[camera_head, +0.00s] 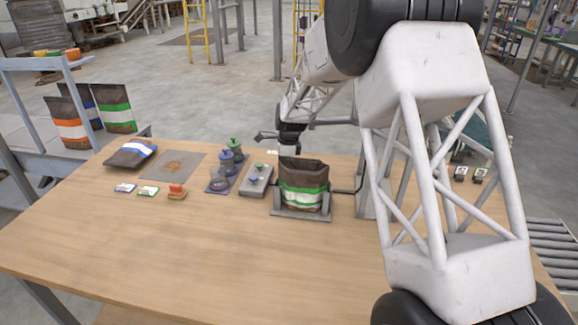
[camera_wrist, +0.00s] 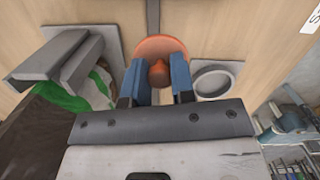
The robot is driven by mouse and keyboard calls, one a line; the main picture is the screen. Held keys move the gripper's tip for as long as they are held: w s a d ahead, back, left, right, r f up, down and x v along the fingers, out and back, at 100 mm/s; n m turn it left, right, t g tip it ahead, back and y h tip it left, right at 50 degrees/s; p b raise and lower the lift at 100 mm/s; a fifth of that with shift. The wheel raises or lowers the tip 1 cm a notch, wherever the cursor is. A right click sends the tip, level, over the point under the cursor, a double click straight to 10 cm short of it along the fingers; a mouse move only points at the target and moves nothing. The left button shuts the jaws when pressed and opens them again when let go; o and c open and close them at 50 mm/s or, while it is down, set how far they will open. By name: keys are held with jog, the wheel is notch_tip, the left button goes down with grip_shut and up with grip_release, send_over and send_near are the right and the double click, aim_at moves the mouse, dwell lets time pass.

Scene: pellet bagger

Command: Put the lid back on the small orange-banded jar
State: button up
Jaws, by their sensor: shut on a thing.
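In the wrist view the two blue-padded fingers of my gripper (camera_wrist: 160,85) are closed around the knob of an orange round lid (camera_wrist: 160,47). The lid's disc spreads out beyond the fingertips. Whether a jar is under it is hidden. In the head view my gripper (camera_head: 289,147) is behind the green-banded bag, and the lid cannot be made out there. At the front of the row of jars stands a small dark jar (camera_head: 219,180) that looks lidless; its band colour is too small to tell. Behind it are a blue-lidded jar (camera_head: 228,160) and a green-lidded jar (camera_head: 236,146).
An open green-banded bag (camera_head: 303,185) stands in a grey holder (camera_head: 301,213). A grey box (camera_head: 257,183) is left of it. The table's front (camera_head: 230,255) is clear.

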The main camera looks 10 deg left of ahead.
jog(key=s+a+r, duration=0.2)
jog(key=a+r, duration=0.1)
jog(key=a, duration=0.4)
jog(key=s+a+r, duration=0.1)
jog(key=a+r, duration=0.2)
jog(key=a, duration=0.5)
jog(key=s+a+r, duration=0.2)
jog(key=a+r, duration=0.1)
jog(key=a, duration=0.5)
jog(key=shift+s+a, duration=0.15)
jog(key=shift+s, duration=0.15)
jog(key=shift+f, duration=0.2)
notch_tip(320, 180, down, 6)
jog(key=shift+f, duration=0.2)
dwell(2.2)
jog(key=o, duration=1.4)
jog(key=shift+o, duration=0.2)
jog(key=shift+r, duration=0.2)
notch_tip(320, 180, up, 7)
jog(key=shift+f, duration=0.2)
dwell(0.4)
